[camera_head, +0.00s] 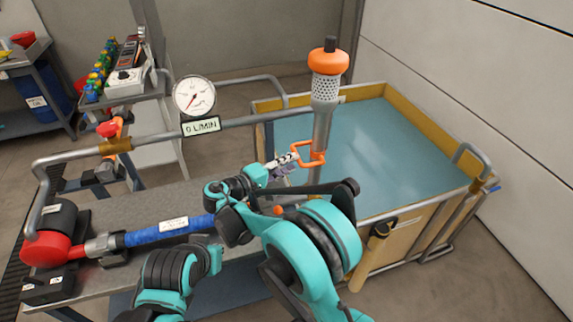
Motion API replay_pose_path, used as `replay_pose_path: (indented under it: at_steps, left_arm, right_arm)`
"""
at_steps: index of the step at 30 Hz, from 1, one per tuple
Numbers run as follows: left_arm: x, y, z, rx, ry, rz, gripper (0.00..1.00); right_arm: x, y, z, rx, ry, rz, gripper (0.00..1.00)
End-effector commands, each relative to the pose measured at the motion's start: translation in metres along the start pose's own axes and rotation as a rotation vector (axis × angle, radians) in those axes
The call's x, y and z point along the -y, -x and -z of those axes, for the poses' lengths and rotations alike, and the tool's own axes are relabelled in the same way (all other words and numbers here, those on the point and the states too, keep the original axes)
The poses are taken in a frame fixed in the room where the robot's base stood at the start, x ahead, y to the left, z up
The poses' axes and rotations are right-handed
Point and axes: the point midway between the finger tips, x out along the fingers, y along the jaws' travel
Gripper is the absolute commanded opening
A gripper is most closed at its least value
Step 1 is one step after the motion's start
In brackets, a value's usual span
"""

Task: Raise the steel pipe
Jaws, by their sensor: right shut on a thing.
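The steel pipe (322,128) stands nearly upright at the near left corner of the water tank. It has a perforated strainer section, an orange collar (328,62) with a dark tip at its top, and an orange handle (312,156) on its side. My right gripper (292,160) is shut on the orange handle, left of the pipe. The pipe's lower end is hidden behind my right arm. I cannot tell how high its lower end is. My left gripper is not in view; part of my left arm shows at the bottom.
The tank (372,215) of bluish water has a yellowish rim. A horizontal pipe with a round gauge (194,96) and a sign reading 0 L/MIN runs behind. A blue hose (170,231) and red pump (45,249) lie left on the grey bench. A wall rises at right.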

Motion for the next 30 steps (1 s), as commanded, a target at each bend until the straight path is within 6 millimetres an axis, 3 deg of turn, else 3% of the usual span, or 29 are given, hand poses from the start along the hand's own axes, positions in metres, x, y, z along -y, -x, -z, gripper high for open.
replay_pose_path:
  at_steps: [1, 4, 5, 6, 23, 30]
  left_arm:
    - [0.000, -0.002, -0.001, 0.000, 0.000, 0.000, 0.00]
    - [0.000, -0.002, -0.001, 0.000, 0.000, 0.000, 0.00]
    - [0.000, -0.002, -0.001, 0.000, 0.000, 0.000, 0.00]
    - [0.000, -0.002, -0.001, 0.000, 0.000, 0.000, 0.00]
    - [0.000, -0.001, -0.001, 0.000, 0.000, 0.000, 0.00]
    - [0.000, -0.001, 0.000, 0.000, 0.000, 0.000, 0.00]
  right_arm:
    - [0.013, -0.005, -0.008, 0.022, -0.008, 0.032, 0.00]
    - [0.013, -0.005, -0.008, 0.022, -0.008, 0.032, 0.00]
    - [0.013, -0.005, -0.008, 0.022, -0.008, 0.032, 0.32]
    - [0.013, -0.005, -0.008, 0.022, -0.008, 0.031, 0.33]
    - [0.008, -0.003, -0.007, 0.017, -0.005, 0.032, 0.33]
    - [-0.032, 0.005, -0.003, 0.015, -0.004, 0.027, 0.33]
